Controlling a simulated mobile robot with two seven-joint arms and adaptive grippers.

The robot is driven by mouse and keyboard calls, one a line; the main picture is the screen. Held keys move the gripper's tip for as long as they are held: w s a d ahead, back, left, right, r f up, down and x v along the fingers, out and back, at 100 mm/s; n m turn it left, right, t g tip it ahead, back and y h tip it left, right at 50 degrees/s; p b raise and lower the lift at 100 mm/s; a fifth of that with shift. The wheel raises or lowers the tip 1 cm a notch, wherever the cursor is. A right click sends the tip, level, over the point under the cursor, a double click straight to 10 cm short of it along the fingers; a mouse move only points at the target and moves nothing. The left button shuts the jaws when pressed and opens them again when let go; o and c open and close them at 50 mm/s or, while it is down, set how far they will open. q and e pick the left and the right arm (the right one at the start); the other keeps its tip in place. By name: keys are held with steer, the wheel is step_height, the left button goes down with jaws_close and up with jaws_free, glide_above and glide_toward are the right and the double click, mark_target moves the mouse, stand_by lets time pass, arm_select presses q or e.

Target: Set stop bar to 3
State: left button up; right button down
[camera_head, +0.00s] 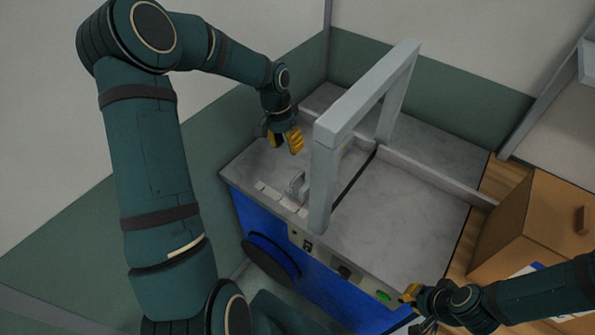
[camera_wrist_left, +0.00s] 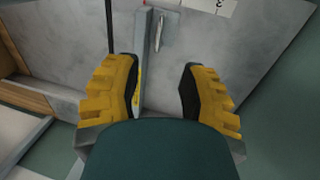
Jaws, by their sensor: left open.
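The sealing machine (camera_head: 400,220) has a grey top and a blue body, with a grey arch (camera_head: 345,115) standing over it. A small upright grey piece (camera_head: 297,183), perhaps the stop bar's handle, stands beside a pale scale strip (camera_head: 280,198) at the front edge. In the left wrist view the strip (camera_wrist_left: 205,6) shows a "3", near a grey handle-like piece (camera_wrist_left: 161,30). My left gripper (camera_head: 287,141) is open and empty above the top, behind that piece; its yellow fingers also show in the wrist view (camera_wrist_left: 160,95). My right gripper (camera_head: 413,301) is low at the front right; its jaws are unclear.
The arch stands close to the right of my left gripper. A control panel with a green button (camera_head: 384,296) is on the front face. A brown box (camera_head: 535,225) is at the right. Green-grey walls close off the back and left. The right part of the top is clear.

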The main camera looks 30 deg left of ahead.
mark_target(294, 179)
arm_select(q)
steer(key=f, duration=0.4)
steer(key=d+f, duration=0.1)
steer(key=f, duration=0.3)
steer(key=d+f, duration=0.1)
steer(key=f, duration=0.3)
steer(key=shift+s+d+f, duration=0.15)
steer(key=shift+d, duration=0.1)
jaws_close()
steer(key=shift+s, duration=0.1)
